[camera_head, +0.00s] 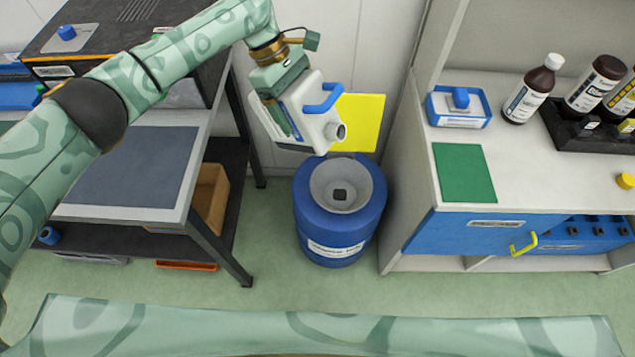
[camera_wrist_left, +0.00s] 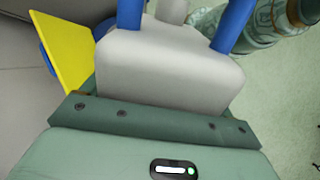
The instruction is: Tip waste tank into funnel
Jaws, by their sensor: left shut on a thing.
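The waste tank (camera_head: 308,118) is a white box with a blue handle and a short round spout, seen in the head view. My left gripper (camera_head: 283,112) is shut on it and holds it in the air. The tank is tilted, with its spout pointing down and to the right. The grey funnel (camera_head: 322,180) sits in the top of a blue drum (camera_head: 335,232) on the floor. The spout is above the funnel's back rim, apart from it. No liquid shows. The left wrist view shows the tank (camera_wrist_left: 170,75) close against the gripper. My right gripper is out of view.
A yellow panel (camera_head: 365,118) stands behind the funnel. A dark-shelved table (camera_head: 130,168) is left of the drum. A white counter (camera_head: 530,165) with brown bottles (camera_head: 530,92), a blue-rimmed box (camera_head: 460,108) and a green mat (camera_head: 463,172) is on the right. Open floor lies in front.

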